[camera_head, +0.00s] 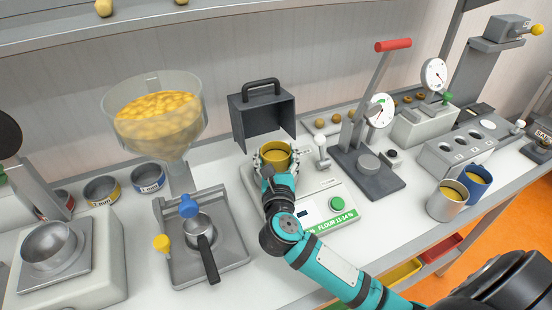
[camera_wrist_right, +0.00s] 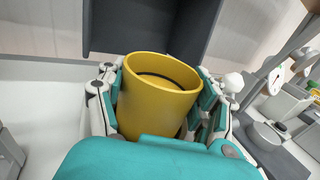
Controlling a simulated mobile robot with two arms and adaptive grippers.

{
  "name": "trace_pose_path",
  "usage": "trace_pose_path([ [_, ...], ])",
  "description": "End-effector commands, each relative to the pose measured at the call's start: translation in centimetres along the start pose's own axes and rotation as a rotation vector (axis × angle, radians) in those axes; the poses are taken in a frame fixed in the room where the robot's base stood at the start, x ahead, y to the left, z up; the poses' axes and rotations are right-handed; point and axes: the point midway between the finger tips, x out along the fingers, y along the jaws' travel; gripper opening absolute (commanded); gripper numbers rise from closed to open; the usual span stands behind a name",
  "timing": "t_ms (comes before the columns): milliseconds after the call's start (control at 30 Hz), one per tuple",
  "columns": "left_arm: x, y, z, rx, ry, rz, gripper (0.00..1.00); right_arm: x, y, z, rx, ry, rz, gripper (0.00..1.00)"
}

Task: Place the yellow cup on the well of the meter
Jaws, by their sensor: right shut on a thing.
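The yellow cup (camera_head: 276,152) is held upright by my right gripper (camera_head: 276,162) at the middle of the bench, over the back part of the meter. In the right wrist view the yellow cup (camera_wrist_right: 158,92) stands between the two fingers of my right gripper (camera_wrist_right: 160,115), which press on its sides. The meter (camera_head: 345,190) is a pale flat box with a green button and a green label. Its well is hidden behind the cup and gripper, so I cannot tell whether the cup touches it. My left gripper is not in view.
A dark open hood (camera_head: 262,112) with a handle stands right behind the cup. A lever press (camera_head: 368,165) is to the right, a hopper of yellow grain (camera_head: 157,110) to the left. A grey cup (camera_head: 446,202) and a blue cup (camera_head: 478,184) stand near the right front edge.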

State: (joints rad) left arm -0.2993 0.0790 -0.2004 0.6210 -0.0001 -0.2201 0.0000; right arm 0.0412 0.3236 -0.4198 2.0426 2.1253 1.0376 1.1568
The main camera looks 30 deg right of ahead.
Motion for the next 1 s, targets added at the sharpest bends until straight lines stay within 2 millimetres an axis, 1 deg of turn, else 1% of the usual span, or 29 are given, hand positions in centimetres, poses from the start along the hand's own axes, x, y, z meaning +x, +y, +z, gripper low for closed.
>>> trace_pose_path([
  [167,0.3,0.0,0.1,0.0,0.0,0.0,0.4,0.0,0.0,-0.4,0.0,-0.001,0.0,0.26],
  [200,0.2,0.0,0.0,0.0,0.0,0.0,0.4,0.0,0.0,-0.3,0.0,0.0,0.0,0.7],
  [367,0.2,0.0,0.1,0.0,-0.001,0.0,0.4,0.0,0.0,-0.3,0.0,0.0,0.0,0.91],
  [600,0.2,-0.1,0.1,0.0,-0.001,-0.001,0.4,0.0,0.0,-0.3,0.0,0.0,0.0,0.92],
  [733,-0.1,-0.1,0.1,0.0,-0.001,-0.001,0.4,-0.2,0.0,0.1,0.0,0.0,0.001,0.92],
  [867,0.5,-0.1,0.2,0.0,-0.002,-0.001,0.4,-2.1,0.1,-0.3,0.003,0.003,0.002,0.92],
  [1000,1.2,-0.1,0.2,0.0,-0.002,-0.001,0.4,-5.1,0.1,-0.4,0.004,0.004,0.003,0.92],
])
